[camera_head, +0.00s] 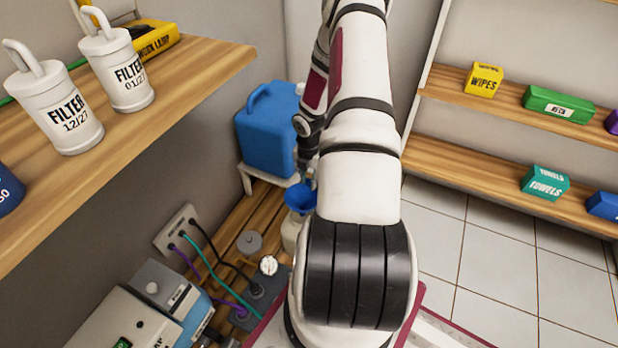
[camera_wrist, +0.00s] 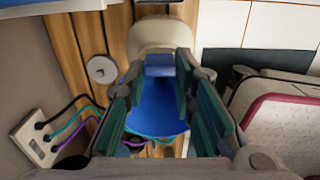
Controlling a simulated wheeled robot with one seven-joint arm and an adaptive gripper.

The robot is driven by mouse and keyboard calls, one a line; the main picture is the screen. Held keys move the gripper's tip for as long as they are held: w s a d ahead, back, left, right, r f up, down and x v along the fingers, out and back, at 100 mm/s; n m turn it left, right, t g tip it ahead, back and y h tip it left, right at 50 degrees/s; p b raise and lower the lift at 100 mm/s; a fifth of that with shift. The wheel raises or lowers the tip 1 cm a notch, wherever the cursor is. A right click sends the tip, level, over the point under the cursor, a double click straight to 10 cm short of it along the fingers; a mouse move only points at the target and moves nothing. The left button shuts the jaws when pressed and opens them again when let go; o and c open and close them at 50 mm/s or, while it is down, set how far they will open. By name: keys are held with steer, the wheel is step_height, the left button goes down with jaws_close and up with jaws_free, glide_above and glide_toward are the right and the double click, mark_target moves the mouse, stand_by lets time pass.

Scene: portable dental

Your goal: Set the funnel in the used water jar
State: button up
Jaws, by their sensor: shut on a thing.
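The blue funnel (camera_head: 299,197) is beside my arm in the head view, just above a cream jar (camera_head: 289,230). My arm hides part of both. In the wrist view my gripper (camera_wrist: 160,66) is shut on the funnel's blue tab, with the funnel's wide bowl (camera_wrist: 155,110) showing between the green-padded fingers. The cream jar (camera_wrist: 163,33) shows beyond the fingertips at the top of that view. I cannot tell whether the funnel's spout is inside the jar or above it. No label on the jar is visible.
A blue canister (camera_head: 265,130) stands on a small white stand behind the jar. A wall socket (camera_head: 177,230) with cables and a grey box sits to the left. A wooden shelf with filter bottles (camera_head: 115,72) overhangs the left. Tiled floor (camera_head: 500,255) is clear at right.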

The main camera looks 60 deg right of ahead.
steer(key=shift+f+b, duration=1.55)
steer(key=shift+f, duration=1.35)
steer(key=shift+f+b, duration=0.4)
steer(key=shift+f, duration=0.3)
steer(key=o, duration=1.1)
steer(key=shift+r, duration=0.1)
step_height(320, 180, up, 12)
steer(key=shift+f, duration=0.1)
steer(key=shift+s, duration=0.15)
